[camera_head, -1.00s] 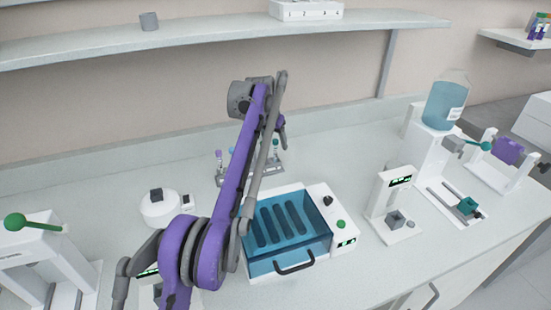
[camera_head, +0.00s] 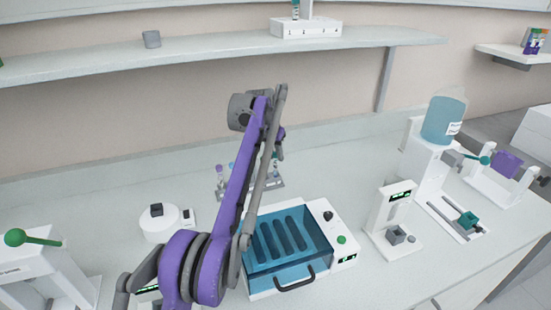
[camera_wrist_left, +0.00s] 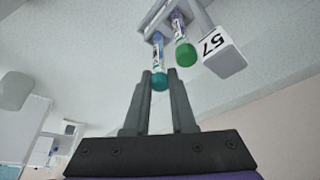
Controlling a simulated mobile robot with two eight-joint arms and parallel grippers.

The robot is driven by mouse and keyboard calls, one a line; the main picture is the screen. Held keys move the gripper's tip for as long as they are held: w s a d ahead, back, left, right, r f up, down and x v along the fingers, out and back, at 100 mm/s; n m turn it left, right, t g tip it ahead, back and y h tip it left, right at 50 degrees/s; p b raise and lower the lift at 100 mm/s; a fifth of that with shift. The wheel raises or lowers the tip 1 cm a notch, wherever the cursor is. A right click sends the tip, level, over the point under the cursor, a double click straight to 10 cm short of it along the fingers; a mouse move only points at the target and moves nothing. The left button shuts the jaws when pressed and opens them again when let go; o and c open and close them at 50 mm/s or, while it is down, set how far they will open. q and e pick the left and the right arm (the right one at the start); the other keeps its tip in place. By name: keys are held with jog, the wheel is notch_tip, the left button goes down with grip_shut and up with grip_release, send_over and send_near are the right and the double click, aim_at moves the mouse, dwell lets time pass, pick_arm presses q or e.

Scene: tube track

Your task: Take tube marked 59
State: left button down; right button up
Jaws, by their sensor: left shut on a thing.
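A teal-capped tube (camera_wrist_left: 160,80) stands between the fingertips of my left gripper (camera_wrist_left: 159,74), which is shut on it. A green-capped tube (camera_wrist_left: 186,54) stands right beside it, outside the fingers. A pale block marked 57 (camera_wrist_left: 222,55) is to the right. The number on the held tube cannot be read. In the head view a small tube rack (camera_head: 265,188) with several tubes, one purple-capped (camera_head: 219,168), stands at the back of the bench, partly hidden by my left arm. My left gripper's fingertips are hidden there. My right gripper is out of view.
A blue-lidded box (camera_head: 285,285) sits in front of the rack. A white round device (camera_head: 160,226) is to the left, a small white stand (camera_head: 388,225) to the right. A blue bottle (camera_head: 443,120) tops a dispenser. The bench's back strip is mostly clear.

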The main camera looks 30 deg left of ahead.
pick_arm(q)
notch_tip(320, 180, up, 7)
jog(key=p, duration=0.3)
jog(key=shift+s, duration=0.1)
jog(key=s+d+b, duration=0.1)
jog(key=s+b, duration=0.3)
jog(key=s, duration=1.3)
jog(key=shift+s+d+f+b, duration=0.15)
jog(key=shift+s+f+b, duration=0.2)
jog(key=shift+s+f, duration=0.05)
jog(key=shift+r, duration=0.1)
